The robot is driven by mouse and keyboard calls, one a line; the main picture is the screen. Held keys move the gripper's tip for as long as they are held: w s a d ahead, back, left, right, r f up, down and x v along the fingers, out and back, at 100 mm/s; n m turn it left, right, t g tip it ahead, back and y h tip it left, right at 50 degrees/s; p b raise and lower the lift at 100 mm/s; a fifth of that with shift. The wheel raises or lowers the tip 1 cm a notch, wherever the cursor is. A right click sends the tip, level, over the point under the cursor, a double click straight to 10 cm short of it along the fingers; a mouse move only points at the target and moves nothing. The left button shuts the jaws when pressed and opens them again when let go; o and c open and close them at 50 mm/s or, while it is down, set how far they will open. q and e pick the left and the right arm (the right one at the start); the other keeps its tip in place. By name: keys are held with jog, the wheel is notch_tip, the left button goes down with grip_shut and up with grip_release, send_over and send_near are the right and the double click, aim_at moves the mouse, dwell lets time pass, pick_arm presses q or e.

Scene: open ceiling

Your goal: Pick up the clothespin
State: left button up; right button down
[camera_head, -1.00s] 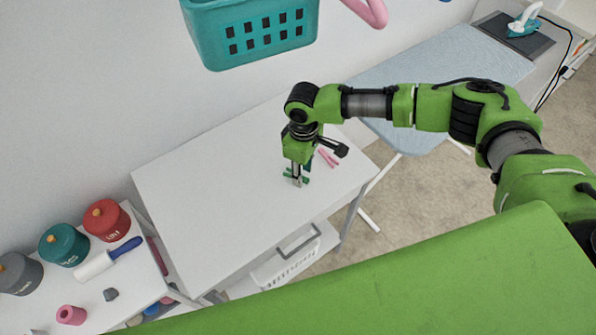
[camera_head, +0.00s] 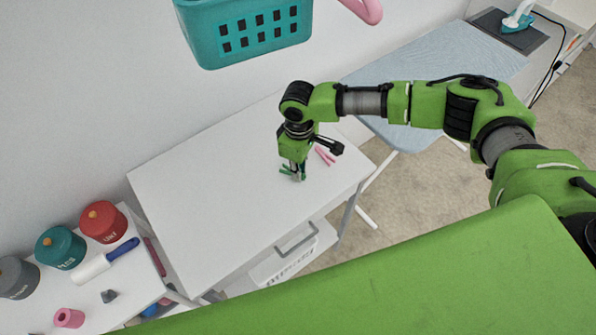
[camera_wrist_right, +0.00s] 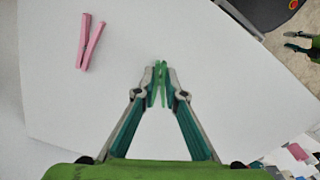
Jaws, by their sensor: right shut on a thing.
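A green clothespin (camera_wrist_right: 161,84) is between the fingertips of my right gripper (camera_head: 297,175), which is shut on it at the white table top (camera_head: 215,180). The right wrist view shows the fingertips (camera_wrist_right: 162,82) on both sides of the clothespin. In the head view the fingers hide most of it, and I cannot tell whether it touches the table. A pink clothespin (camera_head: 324,155) lies apart on the table; it also shows in the right wrist view (camera_wrist_right: 88,42). My left gripper (camera_wrist_right: 293,41) shows small at the right edge of the wrist view, its fingers apart.
A teal basket (camera_head: 250,30) is above the table at the back. A blue ironing board (camera_head: 430,80) stands behind right. The table's left half is clear.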

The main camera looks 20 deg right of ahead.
jog(key=r, duration=0.2)
jog(key=b, duration=0.1)
jog(key=shift+s+a+r, duration=0.15)
jog(key=shift+s+r, duration=0.1)
jog(key=shift+r, duration=0.15)
jog(key=s+a+r+b, duration=0.2)
jog(key=s+a+r, duration=0.3)
jog(key=s+r, duration=0.55)
jog(key=s+d+r+m, duration=0.2)
jog(key=d+r+m, duration=0.3)
jog(key=d+m, duration=0.4)
jog(key=shift+s, duration=0.4)
jog(key=shift+d, duration=0.1)
jog(key=n+p, duration=0.4)
